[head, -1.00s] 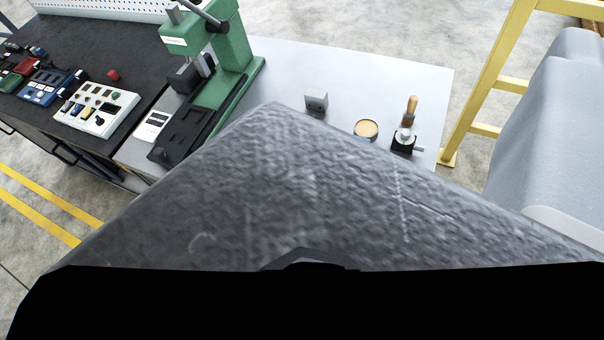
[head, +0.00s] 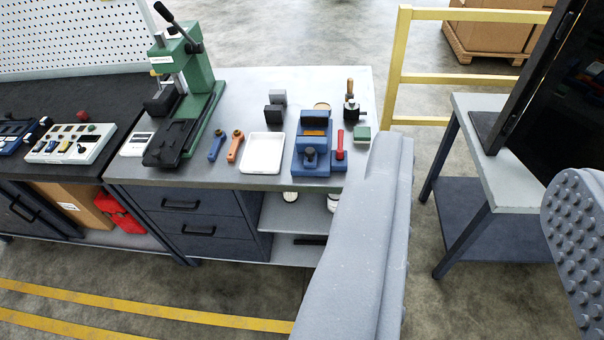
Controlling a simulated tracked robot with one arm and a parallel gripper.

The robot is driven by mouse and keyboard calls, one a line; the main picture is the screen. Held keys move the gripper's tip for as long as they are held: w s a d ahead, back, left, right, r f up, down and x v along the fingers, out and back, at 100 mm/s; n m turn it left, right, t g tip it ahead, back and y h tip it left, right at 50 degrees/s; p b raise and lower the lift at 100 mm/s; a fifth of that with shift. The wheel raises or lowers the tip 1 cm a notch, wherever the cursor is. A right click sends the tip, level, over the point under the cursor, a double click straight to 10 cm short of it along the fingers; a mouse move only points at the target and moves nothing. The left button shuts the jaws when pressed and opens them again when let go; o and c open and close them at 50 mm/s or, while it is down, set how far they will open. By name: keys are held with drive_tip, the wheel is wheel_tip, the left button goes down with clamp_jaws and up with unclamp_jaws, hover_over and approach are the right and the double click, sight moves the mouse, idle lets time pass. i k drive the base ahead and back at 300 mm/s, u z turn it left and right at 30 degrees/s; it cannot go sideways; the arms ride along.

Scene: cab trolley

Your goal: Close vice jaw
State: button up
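A small blue vice (head: 300,160) sits near the front edge of the grey bench, right of a white tray. It has a dark block with an orange-brown strip at the top and a dark knob at the front. The gap between its jaws is too small to read. My gripper (head: 480,160) shows as two large grey fingers, one in the lower middle and one with a studded pad at the right edge. They stand wide apart with nothing between them, nearer the camera than the vice. The left finger hides the floor and part of the bench's right end.
A red-handled tool (head: 340,148) stands right beside the vice. The white tray (head: 262,154), blue and orange wrenches, and a green press (head: 202,85) are to the left. A yellow rail (head: 400,60) and side table (head: 530,180) are at right.

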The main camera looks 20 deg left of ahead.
sight(311, 145)
drive_tip(key=u, duration=0.05)
drive_tip(key=k, duration=0.15)
drive_tip(key=u, duration=0.3)
drive_tip(key=i, duration=1.2)
drive_tip(key=u, duration=0.1)
